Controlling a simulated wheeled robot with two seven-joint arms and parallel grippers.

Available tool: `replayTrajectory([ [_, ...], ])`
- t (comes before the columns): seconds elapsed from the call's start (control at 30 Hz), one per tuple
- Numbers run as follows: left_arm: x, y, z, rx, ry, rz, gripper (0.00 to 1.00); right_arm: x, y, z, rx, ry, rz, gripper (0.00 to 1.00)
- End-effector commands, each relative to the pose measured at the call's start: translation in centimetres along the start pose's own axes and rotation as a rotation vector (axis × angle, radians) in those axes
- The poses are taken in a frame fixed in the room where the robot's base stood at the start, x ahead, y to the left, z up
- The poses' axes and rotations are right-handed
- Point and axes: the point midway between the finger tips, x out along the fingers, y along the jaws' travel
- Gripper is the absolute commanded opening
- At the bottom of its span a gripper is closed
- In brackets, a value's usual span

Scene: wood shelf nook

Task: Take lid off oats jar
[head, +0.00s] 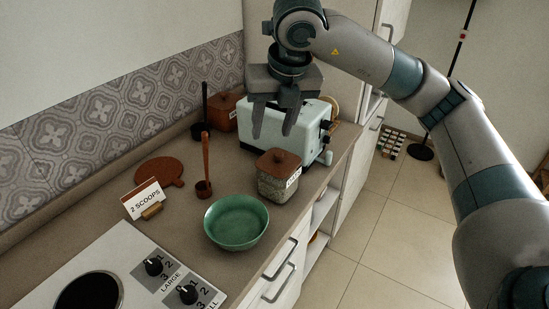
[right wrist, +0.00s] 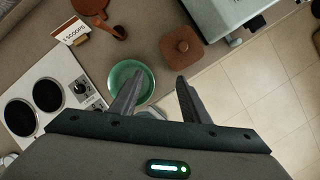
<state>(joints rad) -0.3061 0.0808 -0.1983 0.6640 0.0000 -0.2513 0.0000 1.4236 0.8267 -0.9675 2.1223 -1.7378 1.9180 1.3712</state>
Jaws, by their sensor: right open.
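The oats jar (head: 280,187) is a small square glass jar with a light label, standing on the counter behind and right of the green bowl. In the right wrist view the lid (right wrist: 182,48) shows from above, beyond the fingertips. My right gripper (head: 272,131) is open and empty, above and behind the jar in the head view, in front of the toaster. Its fingers (right wrist: 158,84) also show in the right wrist view, apart from the lid. My left gripper is not in view.
A green bowl (head: 236,222) stands in front of the jar, and a pale toaster (head: 261,138) behind it. A brown scoop (head: 205,180), a "2 SCOOPS" card (head: 147,199) and a stove (head: 122,273) lie left. The counter edge is close on the jar's right.

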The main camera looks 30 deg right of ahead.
Motion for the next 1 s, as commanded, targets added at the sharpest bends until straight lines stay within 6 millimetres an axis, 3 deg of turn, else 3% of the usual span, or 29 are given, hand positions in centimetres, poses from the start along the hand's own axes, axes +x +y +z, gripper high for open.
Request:
replayTrajectory([
  [0.1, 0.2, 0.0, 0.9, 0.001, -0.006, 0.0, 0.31, -1.4, -2.4, 1.3, 0.053, -0.048, -0.083, 0.42],
  [0.2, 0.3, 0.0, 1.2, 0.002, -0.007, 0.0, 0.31, -1.8, -3.2, 1.7, 0.071, -0.063, -0.111, 0.42],
  [0.57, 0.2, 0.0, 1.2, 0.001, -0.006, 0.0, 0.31, -1.7, -3.2, 1.7, 0.071, -0.062, -0.113, 0.42],
  [0.77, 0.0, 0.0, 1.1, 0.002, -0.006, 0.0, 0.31, -0.8, -3.2, 1.7, 0.07, -0.059, -0.111, 0.42],
  [1.0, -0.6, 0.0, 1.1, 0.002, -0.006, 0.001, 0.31, 1.6, -3.5, 1.9, 0.071, -0.057, -0.112, 0.42],
])
